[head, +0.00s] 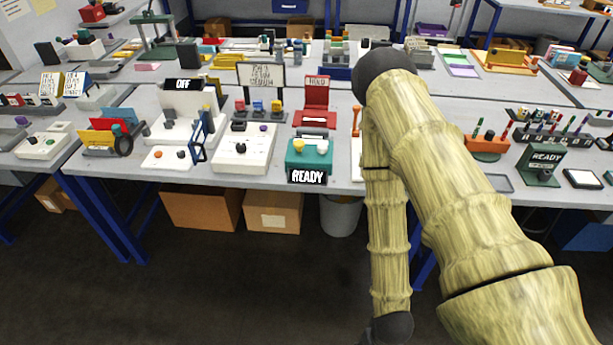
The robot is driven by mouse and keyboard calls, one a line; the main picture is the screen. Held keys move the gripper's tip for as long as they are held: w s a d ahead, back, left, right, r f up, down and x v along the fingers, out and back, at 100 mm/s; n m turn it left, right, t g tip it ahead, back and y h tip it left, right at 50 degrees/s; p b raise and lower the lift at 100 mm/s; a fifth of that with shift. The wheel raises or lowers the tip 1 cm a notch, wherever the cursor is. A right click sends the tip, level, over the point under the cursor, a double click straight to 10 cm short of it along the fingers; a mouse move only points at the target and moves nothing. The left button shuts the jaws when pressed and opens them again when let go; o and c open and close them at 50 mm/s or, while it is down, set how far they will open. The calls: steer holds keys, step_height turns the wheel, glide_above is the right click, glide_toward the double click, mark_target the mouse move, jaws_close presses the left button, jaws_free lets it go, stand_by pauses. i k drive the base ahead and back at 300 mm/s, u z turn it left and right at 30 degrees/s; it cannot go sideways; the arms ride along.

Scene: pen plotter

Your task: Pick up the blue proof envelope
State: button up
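An upright rack (112,151) at the left of the front bench holds several flat coloured pieces. They look like envelopes: one yellow, one red, and one blue (125,115) at the back right. The blue one is partly hidden by the others, and its label cannot be read. My arm rises from the bottom right, bends at the dark elbow and hangs down in front of the bench. Its lower end leaves the picture at the bottom, well to the right of the rack. My gripper is out of view.
A white device with an OFF sign (183,85) stands right of the rack, and a dark hoop (123,146) is at its right end. A white button panel (245,147) and a teal READY box (309,154) line the front edge. Cardboard boxes (200,209) and a bin (341,215) stand beneath.

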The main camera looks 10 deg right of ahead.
mark_target(128, 114)
steer(key=u, duration=0.5)
steer(key=k, duration=1.15)
steer(key=z, duration=0.2)
steer(key=i, duration=1.8)
steer(key=u, duration=0.9)
